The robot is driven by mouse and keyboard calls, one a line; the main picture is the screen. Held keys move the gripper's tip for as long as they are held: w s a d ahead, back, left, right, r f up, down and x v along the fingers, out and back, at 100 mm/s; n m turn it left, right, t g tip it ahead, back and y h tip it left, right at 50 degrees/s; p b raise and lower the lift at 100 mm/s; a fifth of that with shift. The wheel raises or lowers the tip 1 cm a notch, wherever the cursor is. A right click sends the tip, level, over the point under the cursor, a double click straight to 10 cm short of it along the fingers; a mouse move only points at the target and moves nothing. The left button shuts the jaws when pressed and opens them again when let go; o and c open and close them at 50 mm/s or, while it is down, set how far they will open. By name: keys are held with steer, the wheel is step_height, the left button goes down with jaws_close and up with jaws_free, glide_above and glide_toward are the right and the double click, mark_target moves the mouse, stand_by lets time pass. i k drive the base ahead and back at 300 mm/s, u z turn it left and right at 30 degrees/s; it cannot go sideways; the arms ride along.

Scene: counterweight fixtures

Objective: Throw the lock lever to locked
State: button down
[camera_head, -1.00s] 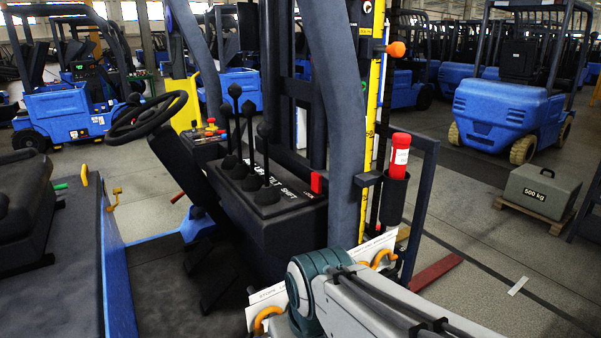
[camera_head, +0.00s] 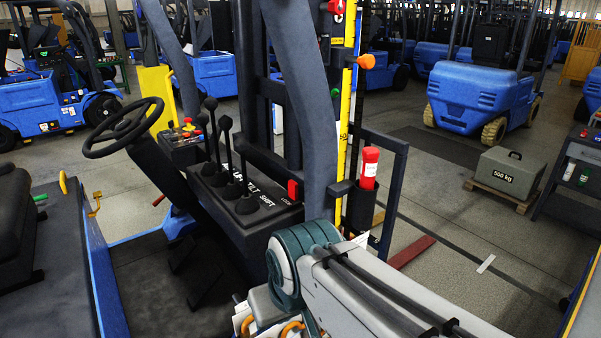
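A small red lever (camera_head: 293,189) stands upright at the right end of the forklift's black control console (camera_head: 262,218), beside small white lettering too fine to read surely; I take it for the lock lever. Black-knobbed levers (camera_head: 226,124) stand to its left, near lettering that includes TILT and SHIFT. My arm rises from the bottom of the view in front of the console, its teal joint a little below the red lever. My gripper is not in view, so its opening and contact are hidden.
A thick dark post (camera_head: 303,110) rises just right of the console. A red-capped canister (camera_head: 369,168) sits in a black holder beside it. A steering wheel (camera_head: 125,128) is at left. A 500 kg block (camera_head: 507,172) rests on a pallet at right, with open floor around it.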

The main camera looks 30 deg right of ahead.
mark_target(292, 185)
steer(key=k, duration=1.1)
steer(key=z, duration=0.65)
steer(key=i, duration=1.65)
steer(key=z, duration=0.1)
